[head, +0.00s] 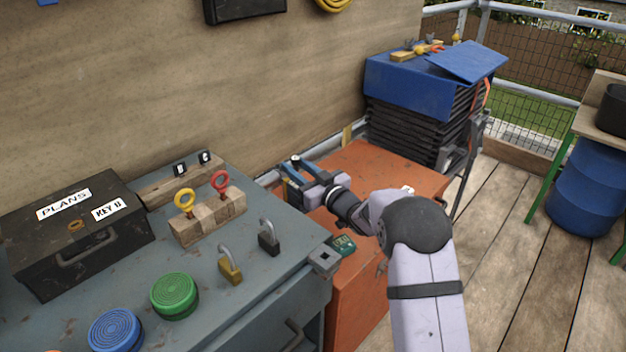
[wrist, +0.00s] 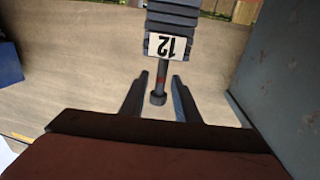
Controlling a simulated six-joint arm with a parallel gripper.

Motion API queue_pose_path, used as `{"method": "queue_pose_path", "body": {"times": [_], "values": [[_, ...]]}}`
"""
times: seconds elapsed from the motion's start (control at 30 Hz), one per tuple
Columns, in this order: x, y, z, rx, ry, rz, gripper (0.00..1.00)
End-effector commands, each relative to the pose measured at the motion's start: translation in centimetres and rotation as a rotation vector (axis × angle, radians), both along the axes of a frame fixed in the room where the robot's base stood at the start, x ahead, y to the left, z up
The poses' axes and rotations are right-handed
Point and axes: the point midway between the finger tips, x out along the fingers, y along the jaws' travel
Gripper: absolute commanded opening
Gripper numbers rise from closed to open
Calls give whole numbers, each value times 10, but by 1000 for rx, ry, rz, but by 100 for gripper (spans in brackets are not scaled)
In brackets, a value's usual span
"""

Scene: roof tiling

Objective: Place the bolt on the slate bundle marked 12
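The slate bundle marked 12 (wrist: 186,22) shows at the top of the wrist view as a dark stack with an upside-down white label. The bolt (wrist: 158,98) is dark with a red band. Its wide head lies between my fingertips, and its shank runs up to the label's edge. I cannot tell whether it touches the bundle. My gripper (wrist: 160,76) is open, with a gap on each side of the bolt. In the head view my gripper (head: 287,174) is over the left side of the orange cabinet (head: 375,165), near the wall. There I cannot make out the bolt or the marked bundle.
A grey workbench (head: 300,225) on the left carries a black box (head: 75,235), wooden blocks with rings (head: 208,218), padlocks and two round tins. A slate stack under a blue cover (head: 405,85) stands behind the cabinet. A blue barrel (head: 585,190) is at the right.

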Motion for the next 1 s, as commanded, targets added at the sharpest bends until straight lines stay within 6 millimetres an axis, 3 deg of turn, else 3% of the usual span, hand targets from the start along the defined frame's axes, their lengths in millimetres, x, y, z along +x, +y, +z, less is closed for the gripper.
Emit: {"method": "queue_pose_path", "body": {"times": [0.63,1.0], "values": [[-77,-57,0,0,3,-2,29],[-94,-69,-1,-1,1,0,29]]}}
